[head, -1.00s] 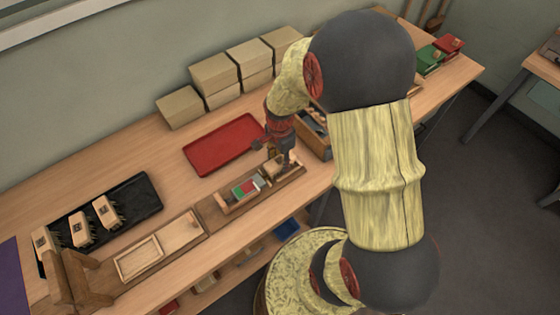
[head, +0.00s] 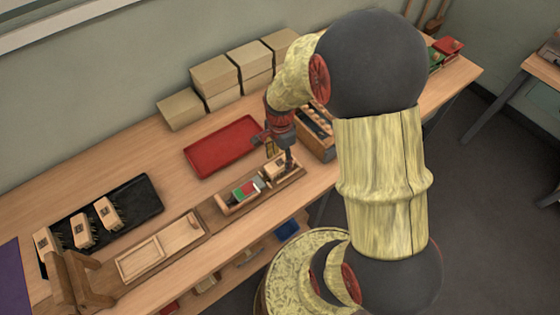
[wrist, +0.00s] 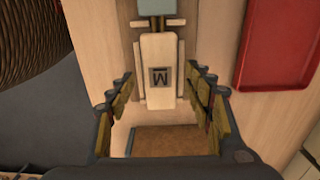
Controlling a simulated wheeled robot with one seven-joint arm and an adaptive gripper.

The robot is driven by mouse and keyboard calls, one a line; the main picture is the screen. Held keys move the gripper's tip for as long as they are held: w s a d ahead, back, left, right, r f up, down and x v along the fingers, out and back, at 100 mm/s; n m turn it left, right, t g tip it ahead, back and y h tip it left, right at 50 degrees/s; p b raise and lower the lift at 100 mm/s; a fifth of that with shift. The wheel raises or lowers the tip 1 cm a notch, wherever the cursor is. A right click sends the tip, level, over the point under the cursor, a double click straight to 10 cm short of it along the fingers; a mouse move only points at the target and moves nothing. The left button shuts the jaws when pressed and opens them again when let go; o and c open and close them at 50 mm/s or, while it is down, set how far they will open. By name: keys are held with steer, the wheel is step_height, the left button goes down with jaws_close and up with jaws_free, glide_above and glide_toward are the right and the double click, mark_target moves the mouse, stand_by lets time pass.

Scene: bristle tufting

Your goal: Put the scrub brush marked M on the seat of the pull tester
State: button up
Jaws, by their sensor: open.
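The scrub brush marked M (wrist: 161,72) is a pale wooden block with a dark letter plate. In the wrist view it lies between two pale rails of the pull tester's seat (wrist: 138,70), letter side up; its bristles are hidden. The head view shows the brush (head: 274,166) on the right part of the pull tester (head: 228,208), a long wooden fixture with a red and green panel (head: 244,190). My gripper (wrist: 163,82) is open and empty, its fingers spread apart on both sides of the brush's near end. In the head view my gripper (head: 284,152) is over the seat.
A black tray (head: 148,194) at the left holds three more marked brushes. A red tray (head: 222,146) lies behind the tester. A wooden box with compartments (head: 318,146) stands just right of my gripper. Cardboard boxes (head: 214,74) line the wall.

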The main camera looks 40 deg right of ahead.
step_height(320, 180, up, 9)
steer(key=p, duration=0.2)
step_height(320, 180, up, 14)
steer(key=n+t, duration=0.3)
steer(key=n, duration=0.5)
glide_above(280, 162)
steer(key=s+a, duration=0.4)
steer(key=a, duration=0.3)
steer(key=s+a+r+n+t, duration=0.2)
steer(key=s+a+r+n, duration=0.3)
steer(key=s+r+n, duration=0.2)
steer(key=s+n, duration=0.1)
steer(key=n, duration=0.1)
steer(key=shift+s+r+n+t, duration=0.15)
steer(key=shift+s+n+t, duration=0.1)
steer(key=shift+n+t, duration=0.05)
